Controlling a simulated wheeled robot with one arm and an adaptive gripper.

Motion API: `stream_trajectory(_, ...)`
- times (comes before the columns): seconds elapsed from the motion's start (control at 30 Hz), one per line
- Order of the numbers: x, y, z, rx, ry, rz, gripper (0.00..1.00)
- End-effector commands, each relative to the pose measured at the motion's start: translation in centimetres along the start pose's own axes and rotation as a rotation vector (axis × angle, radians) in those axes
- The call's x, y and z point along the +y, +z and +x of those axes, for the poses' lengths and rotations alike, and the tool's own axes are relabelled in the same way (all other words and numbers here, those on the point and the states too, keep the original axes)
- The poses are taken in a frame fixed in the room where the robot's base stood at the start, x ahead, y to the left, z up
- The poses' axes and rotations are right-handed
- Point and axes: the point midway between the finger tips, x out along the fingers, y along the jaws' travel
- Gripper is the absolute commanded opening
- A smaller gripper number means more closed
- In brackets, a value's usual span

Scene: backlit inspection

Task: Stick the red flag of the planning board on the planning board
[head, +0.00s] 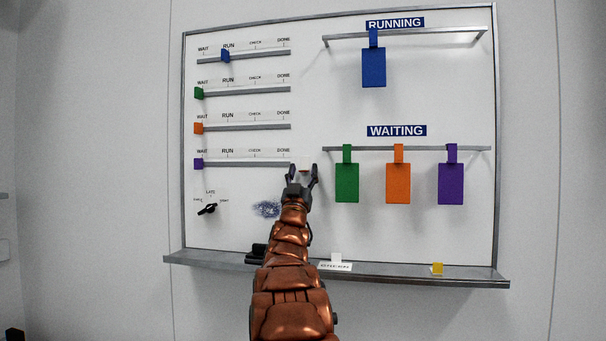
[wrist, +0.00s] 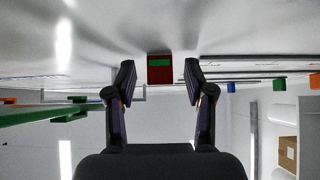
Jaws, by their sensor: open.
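The planning board (head: 245,130) is a large white framed panel filling much of the head view. My gripper (head: 302,172) is in front of its middle, left of the green hanging card. In the wrist view the gripper (wrist: 159,75) is open, with its two fingers apart. The red flag (wrist: 154,78), a small red block with a green strip, is between the fingertips, with a gap on each side. It appears to be against the white board face; exact contact is unclear. In the head view my fingers mostly hide that spot.
Slider rails (head: 250,92) with coloured blocks are at left. Green (head: 347,184), orange (head: 398,184) and purple (head: 451,184) cards hang on the lower right rail, a blue card (head: 374,68) above. The ledge (head: 400,275) holds a yellow block (head: 437,268).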

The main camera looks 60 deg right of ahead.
Motion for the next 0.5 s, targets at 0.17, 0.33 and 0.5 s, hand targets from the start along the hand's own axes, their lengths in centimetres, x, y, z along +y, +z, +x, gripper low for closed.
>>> stream_trajectory(0.17,0.0,0.0,-0.1,0.0,0.0,0.0,0.53)
stream_trajectory(0.33,0.0,0.0,-0.8,0.0,0.001,0.0,0.53)
stream_trajectory(0.5,0.0,0.0,-2.2,-0.003,0.0,0.001,0.53)
